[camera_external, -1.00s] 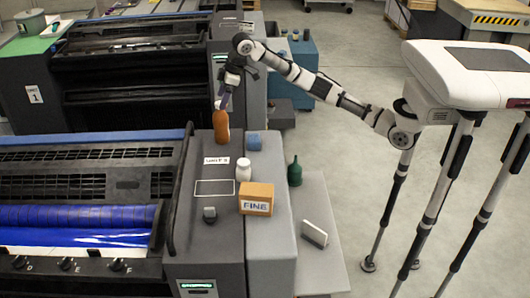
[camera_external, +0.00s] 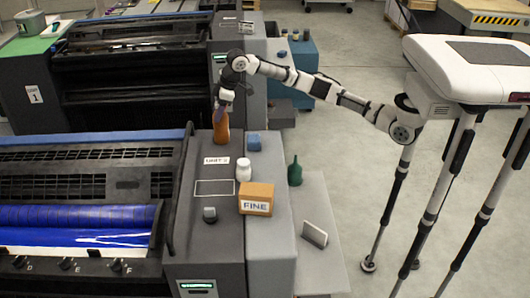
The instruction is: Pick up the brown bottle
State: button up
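The brown bottle (camera_external: 221,130) stands upright at the far end of the grey top of the near press unit. My gripper (camera_external: 219,108) points down over it from above, with its fingers at the bottle's neck. The bottle's top is hidden by the gripper. The fingers are too small and dark to tell whether they are closed on the neck or only beside it.
A blue block (camera_external: 254,141) stands just right of the bottle.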

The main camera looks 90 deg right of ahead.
grip_shut()
jog(key=shift+r, duration=0.1)
